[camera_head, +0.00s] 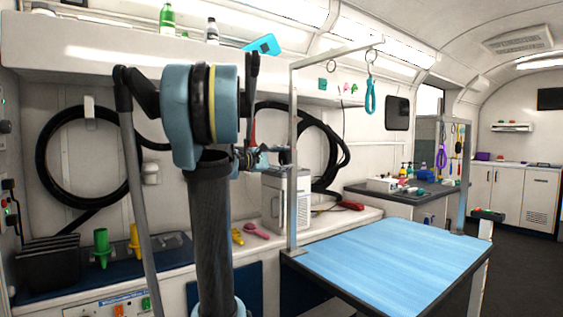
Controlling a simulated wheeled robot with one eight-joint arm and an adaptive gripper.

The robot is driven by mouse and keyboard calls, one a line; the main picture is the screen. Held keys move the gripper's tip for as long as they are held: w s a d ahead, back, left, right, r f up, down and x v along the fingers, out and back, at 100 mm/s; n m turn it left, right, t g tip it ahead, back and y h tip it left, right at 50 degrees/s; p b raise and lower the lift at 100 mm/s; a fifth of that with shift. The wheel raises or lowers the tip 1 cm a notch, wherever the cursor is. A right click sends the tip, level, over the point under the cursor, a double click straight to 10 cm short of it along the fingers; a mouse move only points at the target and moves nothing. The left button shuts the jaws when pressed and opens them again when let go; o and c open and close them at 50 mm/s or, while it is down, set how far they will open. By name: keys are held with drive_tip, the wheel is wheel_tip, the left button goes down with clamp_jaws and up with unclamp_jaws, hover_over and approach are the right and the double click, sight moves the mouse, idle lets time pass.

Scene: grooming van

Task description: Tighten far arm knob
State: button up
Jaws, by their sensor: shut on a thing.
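The grooming arm over the blue table (385,262) has a grey upright post (292,205) at the table's back left corner. A bar (335,54) reaches right from its top. My gripper (284,155) is beside this post, around mid-height, with its fingers pointing right toward it. It is small in view and appears shut on the knob at the post. The knob is hidden by the fingers, so its shape and how tight it is cannot be seen. My own arm fills the left middle and covers part of the wall behind.
A teal loop (370,97) hangs from the bar. A white boxy unit (275,195) stands on the counter behind the post. Black hoses (70,170) coil on the wall. Green (101,246) and yellow nozzles stand at the lower left. Floor is free at the far right.

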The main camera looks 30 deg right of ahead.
drive_tip(key=shift+m, duration=0.8)
drive_tip(key=shift+f, duration=0.1)
drive_tip(key=o, duration=1.1)
drive_tip(key=shift+a, duration=0.1)
drive_tip(key=shift+s+a, duration=0.2)
drive_tip(key=shift+a, duration=2.75)
drive_tip(key=shift+s+a, duration=0.2)
drive_tip(key=shift+a, duration=2.75)
